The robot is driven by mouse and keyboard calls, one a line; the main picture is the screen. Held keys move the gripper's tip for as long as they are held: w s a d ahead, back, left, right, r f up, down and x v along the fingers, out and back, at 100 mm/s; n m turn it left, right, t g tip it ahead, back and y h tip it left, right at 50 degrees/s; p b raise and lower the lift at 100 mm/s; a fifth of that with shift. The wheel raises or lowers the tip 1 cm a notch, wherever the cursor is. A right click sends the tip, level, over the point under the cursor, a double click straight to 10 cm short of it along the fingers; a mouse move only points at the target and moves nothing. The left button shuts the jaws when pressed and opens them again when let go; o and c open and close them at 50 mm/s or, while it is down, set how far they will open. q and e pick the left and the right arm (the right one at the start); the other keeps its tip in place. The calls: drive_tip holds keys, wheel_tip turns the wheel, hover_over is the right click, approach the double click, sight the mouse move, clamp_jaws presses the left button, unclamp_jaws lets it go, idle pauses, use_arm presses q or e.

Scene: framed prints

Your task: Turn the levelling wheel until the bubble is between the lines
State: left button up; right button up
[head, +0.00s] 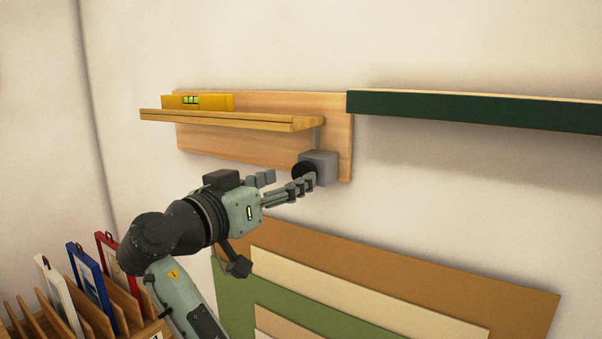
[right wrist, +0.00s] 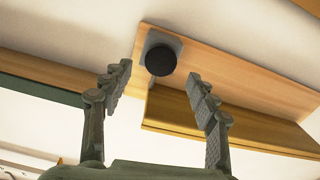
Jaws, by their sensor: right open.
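A yellow spirit level (head: 216,102) lies on a wooden ledge (head: 225,119) on a wall board. Its green vial (head: 190,100) shows at the level's left part, too small to place the bubble against the lines. A dark round wheel (head: 303,171) sits on a grey block (head: 320,166) below the ledge's right end. My right gripper (head: 286,183) is open in front of the wheel, one finger partly overlapping it in the head view. In the right wrist view the wheel (right wrist: 160,59) shows beyond and between the open fingers (right wrist: 165,95), which appear empty. My left gripper is not in view.
A dark green shelf (head: 480,110) runs along the wall to the right. Large brown and green mats (head: 420,270) stand below the board. A wooden rack (head: 128,310) with several framed prints (head: 90,280) is at the lower left.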

sight(300, 174)
drive_tip(key=shift+x, duration=2.35)
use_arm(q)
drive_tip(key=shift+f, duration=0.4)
use_arm(e)
drive_tip(key=shift+c, duration=0.4)
drive_tip(key=c, duration=1.1)
use_arm(q)
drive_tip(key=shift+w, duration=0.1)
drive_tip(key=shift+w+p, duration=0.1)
drive_tip(key=shift+p, duration=0.25)
use_arm(e)
drive_tip(key=shift+n, duration=0.3)
drive_tip(key=n+p, duration=0.2)
drive_tip(key=n, duration=0.2)
drive_tip(key=shift+a+p, duration=0.1)
drive_tip(key=shift+p, duration=0.25)
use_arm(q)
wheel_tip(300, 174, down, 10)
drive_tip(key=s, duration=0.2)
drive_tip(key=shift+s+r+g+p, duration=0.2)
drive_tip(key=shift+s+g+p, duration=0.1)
use_arm(e)
drive_tip(key=shift+f+n, duration=0.1)
drive_tip(key=shift+n, duration=0.6)
